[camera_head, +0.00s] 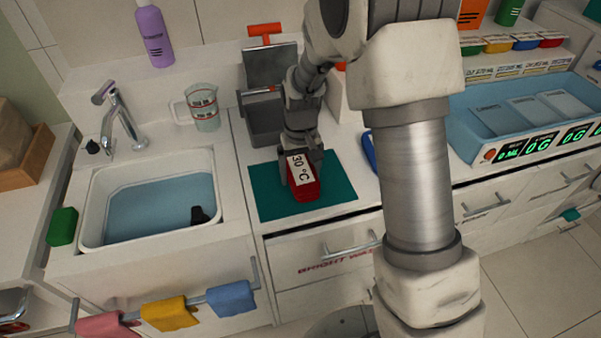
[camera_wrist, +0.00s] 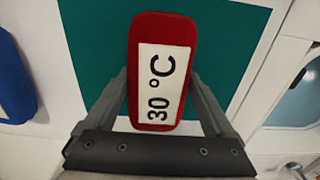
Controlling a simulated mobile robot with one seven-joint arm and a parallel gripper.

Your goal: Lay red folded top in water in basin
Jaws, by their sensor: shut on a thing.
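The red folded top (camera_head: 305,188) has a white label reading "30 °C" and is over the green mat (camera_head: 262,192), right of the sink. It also shows in the wrist view (camera_wrist: 145,28), between the fingers. My gripper (camera_head: 302,170) is shut on the red top, with one finger at each side of it in the wrist view (camera_wrist: 162,95). I cannot tell whether the top still touches the mat. The basin (camera_head: 88,226) is a white sink on the left, holding blue water (camera_head: 150,205) with a small dark object at its right side.
A faucet (camera_head: 120,120) stands behind the basin and a measuring jug (camera_head: 203,108) at its back right. A grey bin (camera_head: 264,122) stands behind the mat. A green block (camera_head: 62,227) lies left of the basin. Colored cloths hang on the front rail (camera_head: 190,300).

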